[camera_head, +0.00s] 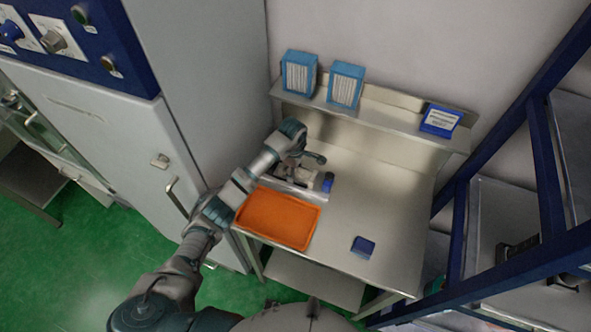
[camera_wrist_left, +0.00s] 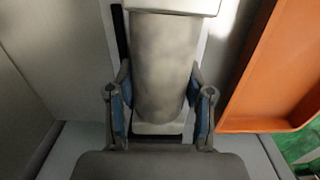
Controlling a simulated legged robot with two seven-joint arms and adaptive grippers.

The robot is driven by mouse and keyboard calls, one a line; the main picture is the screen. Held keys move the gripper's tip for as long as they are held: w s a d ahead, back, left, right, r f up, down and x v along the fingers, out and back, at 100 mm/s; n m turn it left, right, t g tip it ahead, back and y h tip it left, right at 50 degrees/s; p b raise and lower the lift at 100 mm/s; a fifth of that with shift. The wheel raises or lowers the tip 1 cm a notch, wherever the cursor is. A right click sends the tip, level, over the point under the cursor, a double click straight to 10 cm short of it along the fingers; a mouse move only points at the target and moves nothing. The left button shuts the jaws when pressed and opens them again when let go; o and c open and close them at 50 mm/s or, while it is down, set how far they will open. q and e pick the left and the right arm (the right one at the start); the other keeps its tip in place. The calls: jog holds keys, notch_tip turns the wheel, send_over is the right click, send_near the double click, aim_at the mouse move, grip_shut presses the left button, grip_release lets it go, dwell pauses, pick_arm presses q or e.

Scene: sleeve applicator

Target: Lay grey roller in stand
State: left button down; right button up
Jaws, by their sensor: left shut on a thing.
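The grey roller (camera_wrist_left: 165,62) lies lengthwise between the two blue-padded fingers of my left gripper (camera_wrist_left: 162,98) in the left wrist view. The gripper is shut on it. In the head view my left gripper (camera_head: 299,160) is low over the back left of the steel table, behind the orange tray. A light metal stand (camera_head: 312,193) is below it, partly hidden by the arm. Pale parts show at both ends of the roller in the wrist view. I cannot tell whether the roller touches the stand. My right gripper is not in view.
The orange tray (camera_head: 279,218) looks empty at the table's front left. A dark blue box (camera_head: 363,247) lies front right. Blue-and-white boxes (camera_head: 345,84) stand on the raised back shelf (camera_head: 390,128). A blue rack (camera_head: 545,170) stands right.

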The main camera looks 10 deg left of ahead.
pick_arm(q)
jog(key=shift+w+a+r, duration=0.1)
jog(key=shift+w+a, duration=0.05)
jog(key=shift+a, duration=0.1)
jog(key=shift+d, duration=0.2)
jog(key=shift+c, duration=1.9)
grip_release()
jog(key=shift+w+d, duration=0.2)
jog(key=shift+d, duration=0.45)
jog(key=shift+s, duration=0.15)
jog(key=shift+a+r, duration=0.45)
jog(key=r, duration=0.6)
jog(key=shift+d, duration=0.4)
jog(key=shift+d+r, duration=0.25)
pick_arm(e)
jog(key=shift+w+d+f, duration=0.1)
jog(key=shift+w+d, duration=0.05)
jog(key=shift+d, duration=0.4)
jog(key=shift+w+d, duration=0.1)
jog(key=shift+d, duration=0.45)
